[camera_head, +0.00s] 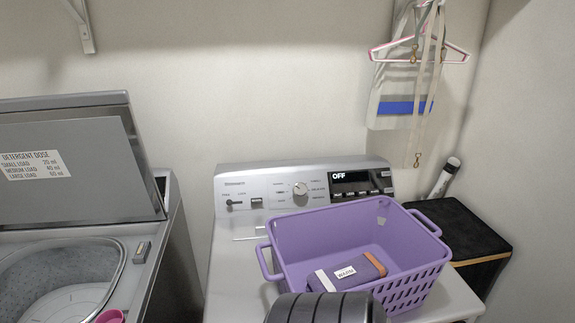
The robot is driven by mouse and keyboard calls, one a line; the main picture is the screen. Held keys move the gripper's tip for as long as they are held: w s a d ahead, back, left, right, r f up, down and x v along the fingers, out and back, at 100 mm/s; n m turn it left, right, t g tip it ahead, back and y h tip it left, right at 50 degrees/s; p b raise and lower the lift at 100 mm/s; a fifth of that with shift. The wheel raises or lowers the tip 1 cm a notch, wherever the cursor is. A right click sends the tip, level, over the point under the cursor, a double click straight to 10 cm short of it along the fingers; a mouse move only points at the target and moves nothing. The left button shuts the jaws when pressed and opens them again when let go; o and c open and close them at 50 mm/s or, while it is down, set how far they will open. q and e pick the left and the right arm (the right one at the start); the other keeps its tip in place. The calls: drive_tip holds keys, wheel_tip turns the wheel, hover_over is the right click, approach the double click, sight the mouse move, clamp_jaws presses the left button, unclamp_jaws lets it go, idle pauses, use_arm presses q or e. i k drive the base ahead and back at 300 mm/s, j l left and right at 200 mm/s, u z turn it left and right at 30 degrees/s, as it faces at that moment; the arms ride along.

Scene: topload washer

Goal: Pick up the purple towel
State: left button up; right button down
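The purple towel (352,271) lies folded inside the purple laundry basket (310,243). It has a white label with dark text, a pale band at its left end and an orange-brown edge at its right end. The basket stands on the dryer-like machine with the control panel (300,190). The near side of the basket is partly covered by a dark ribbed shape at the bottom of the view. I see no fingertips of either gripper in this view.
A topload washer with its lid (75,195) raised stands at the left, its drum (60,280) open. A pink cup (110,317) is at its front edge. A black box (460,228) stands right of the basket. Hangers (420,50) and an ironing board hang on the wall.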

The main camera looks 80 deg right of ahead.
sight(365, 268)
drive_tip(key=k+z, duration=0.15)
drive_tip(key=z, duration=2.6)
